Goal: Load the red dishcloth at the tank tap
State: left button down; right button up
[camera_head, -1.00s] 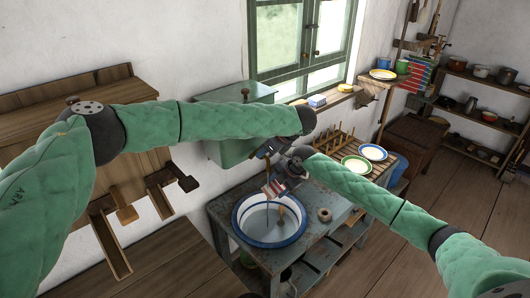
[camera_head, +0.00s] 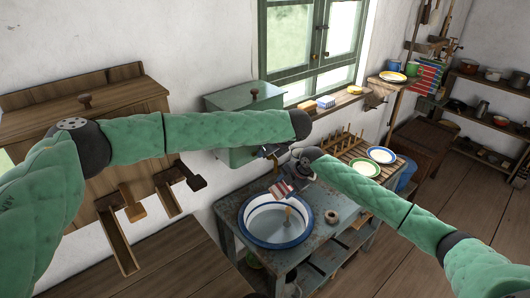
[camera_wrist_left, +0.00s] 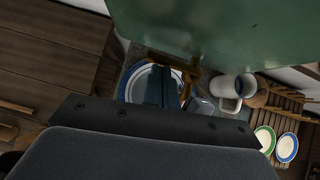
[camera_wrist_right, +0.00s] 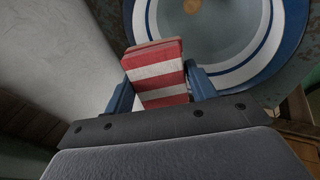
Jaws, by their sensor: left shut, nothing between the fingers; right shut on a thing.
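The red and white striped dishcloth (camera_head: 281,189), folded into a pad, is held in my right gripper (camera_head: 289,180), above the basin's back rim. The right wrist view shows the cloth (camera_wrist_right: 156,75) between the blue fingers.
The white, blue-rimmed basin (camera_head: 252,236) stands on a worn blue-grey stand (camera_head: 318,232), with a wooden-handled thing inside and a twine roll (camera_head: 331,216) beside it. A rack holds a green-rimmed plate (camera_head: 364,167) and a blue-rimmed plate (camera_head: 381,155). A wooden cabinet (camera_head: 130,98) is left.

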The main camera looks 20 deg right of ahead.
pick_arm(q)
jog(key=shift+s, duration=0.1)
jog(key=s+f+v, duration=0.1)
jog(key=s+v, duration=0.1)
jog(key=v, duration=1.1)
jog(key=shift+f, duration=0.3)
